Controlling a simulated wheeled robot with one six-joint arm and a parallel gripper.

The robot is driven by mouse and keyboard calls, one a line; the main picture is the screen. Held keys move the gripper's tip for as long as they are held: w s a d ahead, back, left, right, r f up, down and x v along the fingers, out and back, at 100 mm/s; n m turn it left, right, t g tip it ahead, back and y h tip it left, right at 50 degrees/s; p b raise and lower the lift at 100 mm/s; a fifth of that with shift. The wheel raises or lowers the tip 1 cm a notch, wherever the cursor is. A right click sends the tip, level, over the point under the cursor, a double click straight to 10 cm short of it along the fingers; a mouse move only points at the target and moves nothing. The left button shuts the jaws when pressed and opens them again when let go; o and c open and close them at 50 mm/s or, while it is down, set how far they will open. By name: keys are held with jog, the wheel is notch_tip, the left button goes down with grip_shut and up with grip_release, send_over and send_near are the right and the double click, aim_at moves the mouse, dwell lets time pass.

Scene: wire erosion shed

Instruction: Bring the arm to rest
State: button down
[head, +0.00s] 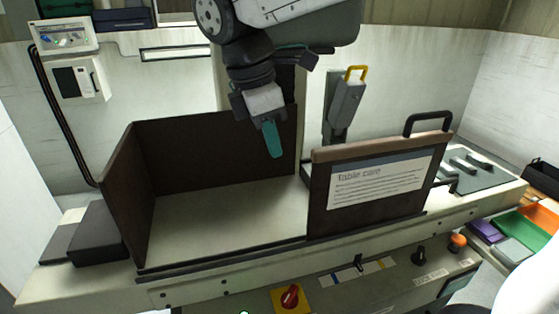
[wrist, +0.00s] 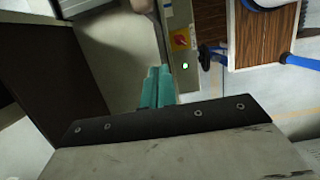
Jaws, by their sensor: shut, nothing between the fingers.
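My gripper (head: 272,140) has teal fingers and hangs from my arm above the dark-walled enclosure of the machine table, pointing down. Its fingers are shut together with nothing between them. In the wrist view the teal fingers (wrist: 157,85) also show closed side by side. The gripper is apart from the pale enclosure floor (head: 225,220) below it. The upper arm leaves the picture at the top.
Dark walls (head: 125,200) stand around the enclosure. A front panel (head: 322,195) bears a "Table care" sign (head: 380,180). A grey unit with a yellow handle (head: 346,100) stands behind. A red knob (head: 290,296) is on the front face. Coloured trays (head: 525,228) lie at the right.

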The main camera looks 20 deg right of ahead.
jog(key=s+d+f+m+y, duration=0.1)
jog(key=s+d+f+m, duration=0.3)
jog(key=s+d+m, duration=0.3)
jog(key=s+d+f+m+t+y, duration=0.1)
jog(key=s+d+f+m, duration=0.3)
jog(key=s+d+m, duration=0.3)
jog(key=s+m, duration=0.2)
jog(key=m, duration=0.2)
jog(key=shift+s+y, duration=0.35)
jog(key=shift+y, duration=0.05)
